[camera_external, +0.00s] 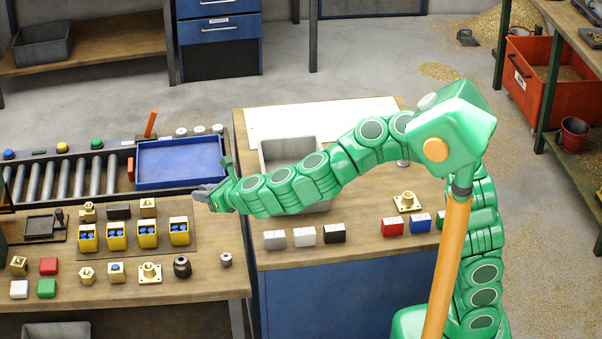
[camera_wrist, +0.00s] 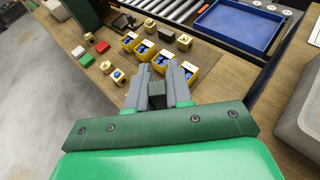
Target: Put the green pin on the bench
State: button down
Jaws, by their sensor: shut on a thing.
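My gripper (camera_external: 204,196) reaches left over the wooden bench (camera_external: 215,292), above the right end of the row of yellow bins (camera_external: 147,236). In the wrist view its grey fingers (camera_wrist: 159,72) point at the bench (camera_wrist: 212,82), with a narrow gap between them. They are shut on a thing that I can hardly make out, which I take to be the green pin. No green pin shows lying free in either view. The yellow bins hold blue pieces and also show in the wrist view (camera_wrist: 188,70).
Around the bins are brass parts (camera_external: 149,273), a black cylinder (camera_external: 182,266), and red, white and green blocks (camera_external: 46,288). A blue tray (camera_external: 180,162) lies behind. A grey bin (camera_external: 268,152) stands on the bench to the right. The left bench's front right is fairly clear.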

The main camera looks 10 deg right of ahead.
aim_at(211, 278)
jog(key=f, duration=0.8)
jog(key=s+f, duration=0.1)
jog(key=f, duration=0.8)
jog(key=a+f, duration=0.1)
jog(key=f, duration=0.7)
jog(key=shift+s+f, duration=0.35)
jog(key=shift+f, duration=0.15)
jog(key=c, duration=1)
grip_release()
jog(key=shift+c, duration=0.2)
jog(key=shift+r, duration=0.2)
jog(key=shift+v, duration=3.7)
jog(key=shift+s+a, duration=0.1)
